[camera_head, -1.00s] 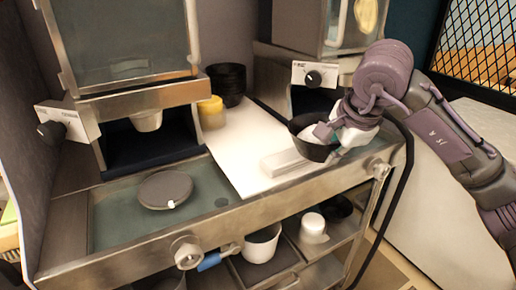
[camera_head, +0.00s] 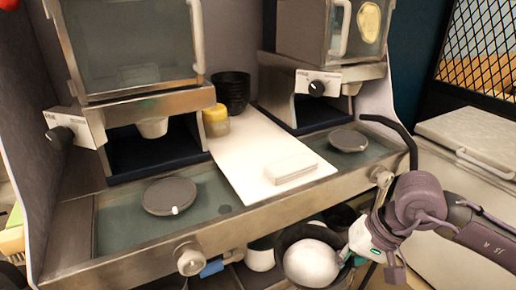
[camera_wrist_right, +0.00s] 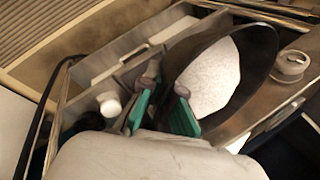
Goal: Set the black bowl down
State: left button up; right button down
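The black bowl (camera_head: 284,243) is at the lower right of the head view, in front of the counter's front edge and over the lower shelf area. It holds a white mass (camera_head: 312,263). My right gripper (camera_head: 352,257) is at the bowl's right side. In the right wrist view the green-padded fingers (camera_wrist_right: 162,112) are on either side of the rim of the black bowl (camera_wrist_right: 262,50), shut on it. The bowl looks tilted in that view. What lies directly under the bowl is hidden. My left gripper is not in view.
A white board (camera_head: 250,155) with a pale block (camera_head: 291,168) lies on the counter. Stacked black bowls (camera_head: 231,88) and a yellow-topped jar (camera_head: 215,120) stand behind. Round dark lids (camera_head: 169,195) sit on the counter. A lower-shelf white container (camera_head: 260,256) is beside the held bowl.

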jog(key=s+f+n, duration=0.1)
jog(key=f+n, duration=0.1)
jog(key=s+a+f+n+g, duration=0.1)
jog(key=s+f+n, duration=0.1)
jog(key=shift+s+a, duration=0.1)
jog(key=shift+d+f, duration=0.15)
jog(key=shift+d, duration=0.2)
